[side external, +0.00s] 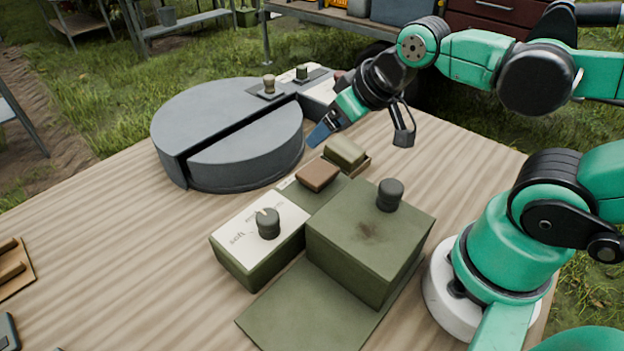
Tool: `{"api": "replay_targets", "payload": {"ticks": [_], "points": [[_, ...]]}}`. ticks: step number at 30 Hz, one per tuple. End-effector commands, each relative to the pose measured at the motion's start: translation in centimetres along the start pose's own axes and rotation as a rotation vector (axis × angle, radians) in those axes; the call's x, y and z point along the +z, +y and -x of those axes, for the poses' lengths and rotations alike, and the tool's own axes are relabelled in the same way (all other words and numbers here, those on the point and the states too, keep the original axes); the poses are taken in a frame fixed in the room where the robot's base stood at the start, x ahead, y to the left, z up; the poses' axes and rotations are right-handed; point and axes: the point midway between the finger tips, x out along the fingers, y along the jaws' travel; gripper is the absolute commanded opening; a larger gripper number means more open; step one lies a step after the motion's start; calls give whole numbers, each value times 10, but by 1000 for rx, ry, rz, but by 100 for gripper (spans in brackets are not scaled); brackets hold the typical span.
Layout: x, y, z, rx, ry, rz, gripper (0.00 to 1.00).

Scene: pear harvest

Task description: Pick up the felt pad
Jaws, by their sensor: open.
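A small olive block with a soft-looking top (346,151), which looks like the felt pad, sits in a shallow brown holder (358,168) near the middle of the table. A brown block (318,176) lies just in front and left of it; I cannot tell for certain which of the two is felt. My gripper (322,134) is above and a little left of the olive block, tilted down to the left, with blue fingertips. It is open, and nothing shows between its fingers. The gap between the fingers is hard to see from this side.
A large grey round device (230,130) with a raised split top stands left of my gripper. A green box with a dark knob (370,240) and a cream-topped box with a dial (260,235) stand in front.

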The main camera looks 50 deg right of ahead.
Motion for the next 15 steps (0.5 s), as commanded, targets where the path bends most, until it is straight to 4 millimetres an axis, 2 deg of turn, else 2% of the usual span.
{"api": "replay_targets", "payload": {"ticks": [5, 8, 15], "points": [[-4, 6, -3, 12, -45, 2, 79], [-9, 16, -9, 28, -120, 5, 79], [-16, 51, -38, 43, -367, 8, 79]]}}
